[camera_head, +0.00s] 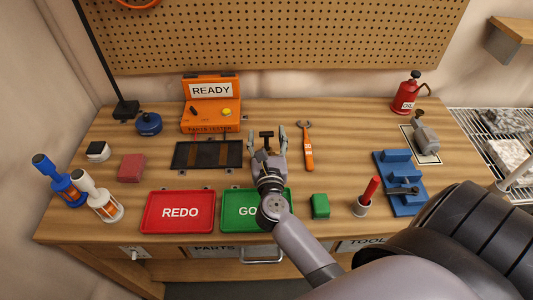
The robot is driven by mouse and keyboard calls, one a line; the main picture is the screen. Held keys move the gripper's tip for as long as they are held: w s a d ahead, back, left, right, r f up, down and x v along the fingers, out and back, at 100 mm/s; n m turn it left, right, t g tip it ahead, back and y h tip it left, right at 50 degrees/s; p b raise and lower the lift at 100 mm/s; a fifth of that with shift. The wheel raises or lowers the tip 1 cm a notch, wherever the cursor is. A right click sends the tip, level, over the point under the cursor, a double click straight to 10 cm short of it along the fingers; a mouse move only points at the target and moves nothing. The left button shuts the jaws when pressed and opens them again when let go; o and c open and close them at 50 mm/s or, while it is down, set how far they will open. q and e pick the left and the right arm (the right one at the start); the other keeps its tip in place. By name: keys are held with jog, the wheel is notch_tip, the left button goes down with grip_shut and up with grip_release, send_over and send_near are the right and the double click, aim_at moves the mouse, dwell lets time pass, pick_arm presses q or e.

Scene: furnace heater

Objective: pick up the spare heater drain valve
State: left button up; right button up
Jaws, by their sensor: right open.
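My right gripper (267,139) is over the middle of the wooden bench, pointing to the back, with its fingers spread apart. A small dark T-shaped piece (266,134) shows between its fingertips; I cannot tell whether it touches them, or whether it is the drain valve. A grey fitting (426,138) lies on a white-bordered pad (423,156) at the right, and it could also be a valve. No part is plainly marked as the spare drain valve. My left gripper is not in view.
Close around the gripper are a dark tray (190,155), an orange wrench (308,152) and a green GO tray (233,222), partly covered by my arm. An orange tester (207,117) stands behind. A red REDO tray (165,211) and blue fixture (391,172) are farther out.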

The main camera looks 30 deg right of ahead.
jog(key=shift+x, duration=0.75)
jog(key=shift+f, duration=0.1)
jog(key=shift+c, duration=0.4)
grip_shut()
